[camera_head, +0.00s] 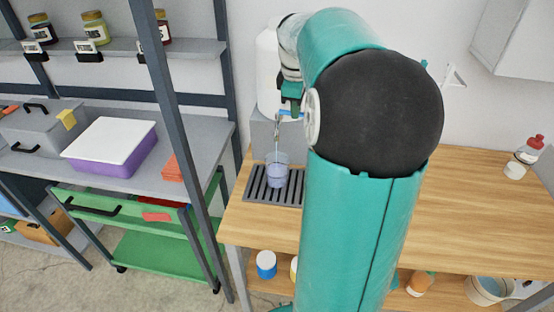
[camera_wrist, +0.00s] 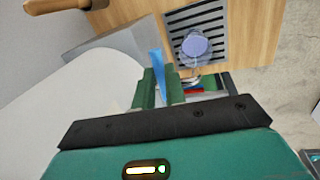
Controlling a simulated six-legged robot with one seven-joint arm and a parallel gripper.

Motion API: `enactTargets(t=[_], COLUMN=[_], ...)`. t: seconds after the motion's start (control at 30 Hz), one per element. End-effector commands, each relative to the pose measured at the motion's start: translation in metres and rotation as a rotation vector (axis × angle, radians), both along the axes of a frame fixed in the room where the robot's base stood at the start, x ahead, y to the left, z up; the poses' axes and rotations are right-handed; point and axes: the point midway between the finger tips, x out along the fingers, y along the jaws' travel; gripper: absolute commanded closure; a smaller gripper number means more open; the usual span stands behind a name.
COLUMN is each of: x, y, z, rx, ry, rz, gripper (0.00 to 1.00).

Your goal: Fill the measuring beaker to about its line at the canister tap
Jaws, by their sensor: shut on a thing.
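The clear measuring beaker (camera_head: 276,172) stands upright on the dark drip grate (camera_head: 256,192) and holds bluish liquid; its line is too small to make out. In the wrist view the beaker (camera_wrist: 195,45) shows from above. The white canister (camera_head: 266,75) is on a grey stand behind it, partly hidden by my arm. My gripper (camera_head: 291,103) is at the tap, above the beaker. In the wrist view its green fingers (camera_wrist: 160,88) are shut on the blue tap lever (camera_wrist: 157,63). A thin pale stream seems to run from the spout (camera_head: 278,128) into the beaker.
The wooden table (camera_head: 470,205) is mostly clear right of my arm, with a red-capped bottle (camera_head: 530,148) at its far end. A metal shelf with jars and a purple box (camera_head: 112,150) stands left. A green cart (camera_head: 150,255) is below it.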

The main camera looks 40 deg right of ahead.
Motion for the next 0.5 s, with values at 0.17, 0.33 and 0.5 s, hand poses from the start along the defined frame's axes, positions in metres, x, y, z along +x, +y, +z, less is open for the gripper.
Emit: enactTargets(t=[0.17,0.33,0.5], x=[0.0,0.0002,0.0026], y=[-0.0002,-0.0005,-0.0051], z=[0.0005,0.0004,0.0004], rx=[-0.001,-0.001,0.0], ry=[0.0,0.0,-0.001], rz=[0.001,0.006,0.109], gripper=[1.0,1.0,1.0])
